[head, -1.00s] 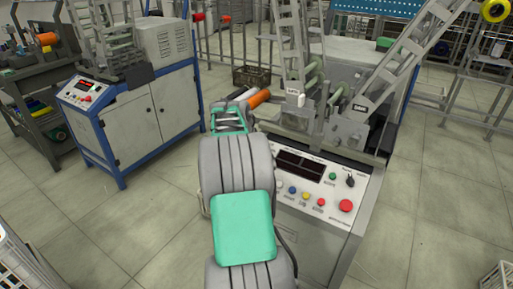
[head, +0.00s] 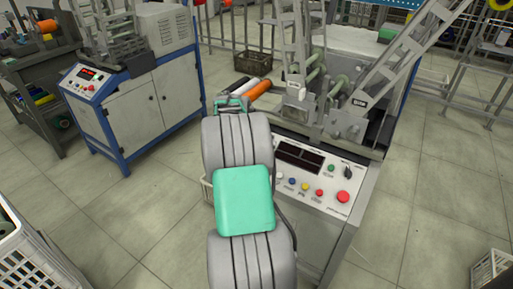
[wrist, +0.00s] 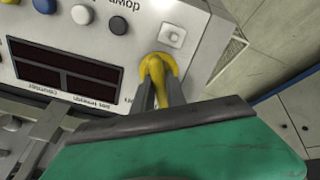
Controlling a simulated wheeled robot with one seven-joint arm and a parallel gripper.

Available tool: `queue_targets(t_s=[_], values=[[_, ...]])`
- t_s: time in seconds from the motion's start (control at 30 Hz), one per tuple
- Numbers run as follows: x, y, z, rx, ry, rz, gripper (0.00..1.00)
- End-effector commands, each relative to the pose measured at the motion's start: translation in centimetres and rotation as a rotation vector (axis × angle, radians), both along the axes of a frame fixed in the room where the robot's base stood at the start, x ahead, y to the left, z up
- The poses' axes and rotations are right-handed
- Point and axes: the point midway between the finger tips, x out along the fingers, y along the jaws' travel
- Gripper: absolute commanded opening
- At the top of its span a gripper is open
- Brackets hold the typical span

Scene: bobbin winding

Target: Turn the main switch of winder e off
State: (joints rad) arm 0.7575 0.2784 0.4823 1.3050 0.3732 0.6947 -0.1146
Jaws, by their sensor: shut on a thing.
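The winder's control panel (head: 312,190) is in front of me in the head view, with a dark display (head: 299,155). In the wrist view the panel is upside down, and the display (wrist: 66,70) lies left of my gripper (wrist: 158,98). My gripper is shut on a yellow switch knob (wrist: 157,68) on a round yellow base. The knob's bar runs roughly up and down in the wrist view, between the fingers. My arm hides the gripper and this knob in the head view. I cannot read which winder this is.
A black rotary knob (head: 348,172) and a red mushroom button (head: 343,197) sit at the panel's right. A black button (wrist: 118,25) is near the yellow knob. Another winder (head: 144,95) stands left. A white crate (head: 30,250) is at lower left. Open floor lies between.

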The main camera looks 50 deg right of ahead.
Motion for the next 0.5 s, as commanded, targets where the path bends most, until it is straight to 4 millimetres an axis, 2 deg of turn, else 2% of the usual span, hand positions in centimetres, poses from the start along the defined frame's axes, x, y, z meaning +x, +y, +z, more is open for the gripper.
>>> queue_targets(t_s=[0.07, 0.1, 0.3, 0.37, 0.5], values=[[0.02, 0.03, -0.05, 0.000, 0.000, 0.002, 0.00], [0.03, 0.03, -0.05, 0.000, 0.000, 0.002, 0.17], [0.02, 0.01, -0.03, 0.000, 0.000, 0.001, 0.34], [0.02, 0.01, -0.03, 0.000, 0.000, 0.001, 0.38], [0.01, 0.00, -0.01, 0.000, 0.000, 0.000, 0.38]])
